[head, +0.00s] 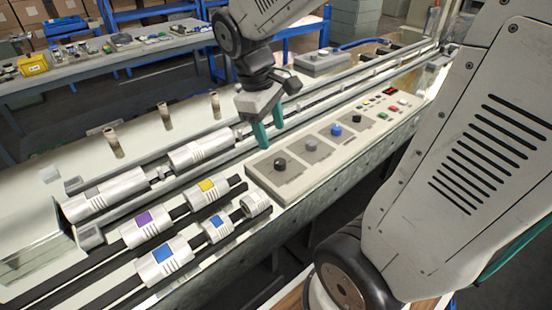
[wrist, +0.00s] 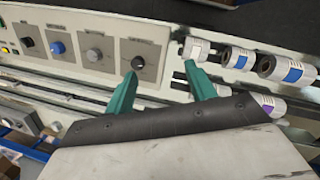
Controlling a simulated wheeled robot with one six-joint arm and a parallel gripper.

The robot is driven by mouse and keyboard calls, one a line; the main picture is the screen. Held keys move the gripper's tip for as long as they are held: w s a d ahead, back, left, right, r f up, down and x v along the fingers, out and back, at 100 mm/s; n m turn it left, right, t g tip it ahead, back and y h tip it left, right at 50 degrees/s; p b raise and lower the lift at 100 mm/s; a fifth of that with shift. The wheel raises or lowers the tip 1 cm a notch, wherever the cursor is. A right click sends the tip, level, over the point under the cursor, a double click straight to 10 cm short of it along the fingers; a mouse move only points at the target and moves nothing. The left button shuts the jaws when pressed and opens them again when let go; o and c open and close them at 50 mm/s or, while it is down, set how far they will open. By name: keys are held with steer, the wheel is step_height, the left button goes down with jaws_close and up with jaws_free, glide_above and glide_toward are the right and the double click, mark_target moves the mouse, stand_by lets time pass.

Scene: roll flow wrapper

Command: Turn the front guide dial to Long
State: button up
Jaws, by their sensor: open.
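A light control panel (head: 300,175) carries a row of dials on grey plates. The end dial (head: 280,164) is dark, and it also shows in the wrist view (wrist: 138,62) beside my left fingertip.
Rollers with blue, purple and yellow labels (head: 163,260) lie on dark rails left of the panel. Long metal rails (head: 340,85) run behind it. Small coloured buttons (head: 392,107) sit at its far end. A cluttered bench (head: 120,62) stands behind.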

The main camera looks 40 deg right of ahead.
mark_target(280, 161)
steer(key=w+d+f+n+g+h, duration=0.1)
steer(key=w+d+f+n, duration=0.15)
steer(key=w+f, duration=0.2)
steer(key=w+d+f+n+g, duration=0.1)
steer(key=w+d+f+n, duration=0.1)
steer(key=w+d+f, duration=0.3)
steer(key=x, duration=0.3)
steer(key=a+x, duration=0.1)
steer(key=x, duration=0.4)
steer(key=shift+s+a+f, duration=0.15)
steer(key=shift+a+f, duration=0.1)
steer(key=shift+f, duration=0.25)
steer(key=c, duration=1)
